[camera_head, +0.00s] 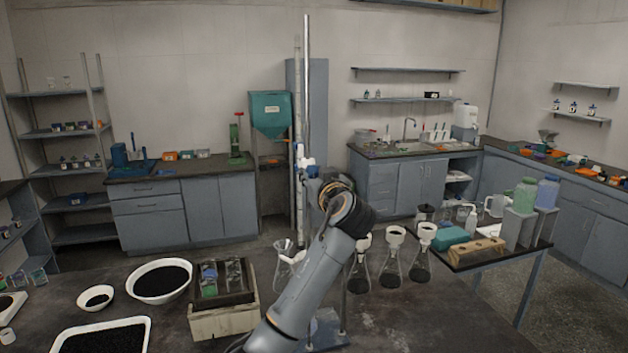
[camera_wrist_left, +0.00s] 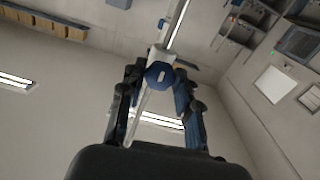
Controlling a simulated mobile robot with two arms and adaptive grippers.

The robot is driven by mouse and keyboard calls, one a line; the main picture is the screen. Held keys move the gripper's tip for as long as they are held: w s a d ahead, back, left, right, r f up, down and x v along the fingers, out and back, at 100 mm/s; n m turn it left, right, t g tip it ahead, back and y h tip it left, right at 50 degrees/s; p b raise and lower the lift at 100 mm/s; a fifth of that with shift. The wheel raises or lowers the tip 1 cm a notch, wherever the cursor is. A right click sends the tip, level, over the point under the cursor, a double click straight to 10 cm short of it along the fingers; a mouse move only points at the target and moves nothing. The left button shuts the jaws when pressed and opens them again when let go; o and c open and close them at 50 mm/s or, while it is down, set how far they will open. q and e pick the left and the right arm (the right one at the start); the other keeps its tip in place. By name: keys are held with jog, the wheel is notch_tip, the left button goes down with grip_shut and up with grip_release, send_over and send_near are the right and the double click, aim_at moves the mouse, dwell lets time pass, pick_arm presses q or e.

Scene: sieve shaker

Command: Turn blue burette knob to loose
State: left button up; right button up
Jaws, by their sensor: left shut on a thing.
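The burette (camera_head: 298,110) stands upright beside a metal stand rod (camera_head: 307,80) near the middle of the head view. Its blue knob (camera_wrist_left: 158,75) shows as a faceted disc in the left wrist view, in front of the white stopcock body (camera_wrist_left: 159,54). My left gripper (camera_wrist_left: 159,78) is shut on the blue knob, with one dark finger at each side. In the head view my left gripper (camera_head: 316,180) is at the burette's stopcock, and the dark wrist hides part of it. My right gripper is not in view.
Several flasks of dark material (camera_head: 391,265) stand just right of my arm. A wooden box (camera_head: 224,318), white bowls (camera_head: 160,281) and a black-filled tray (camera_head: 102,338) stand to the left. A side table (camera_head: 484,262) with bottles stands at the right.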

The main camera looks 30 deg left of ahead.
pick_arm(q)
jog(key=n+b, duration=0.2)
jog(key=b, duration=0.2)
jog(key=n+b, duration=0.3)
jog(key=b, duration=0.1)
jog(key=n+b, duration=0.2)
jog(key=b, duration=0.2)
jog(key=shift+d+f+n, duration=0.1)
jog(key=shift+f+n, duration=0.2)
jog(key=shift+n+b, duration=0.35)
jog(key=shift+n, duration=0.05)
jog(key=shift+r+n+b, duration=0.1)
jog(key=shift+n+b, duration=0.5)
jog(key=shift+n, duration=0.3)
jog(key=n+b, duration=0.1)
jog(key=n, duration=0.1)
jog(key=shift+r+n, duration=0.1)
jog(key=shift+n, duration=0.3)
jog(key=shift+n+b, duration=0.45)
jog(key=shift+n, duration=1.65)
jog(key=o, duration=1.1)
jog(key=shift+o, duration=0.2)
jog(key=shift+r, duration=0.1)
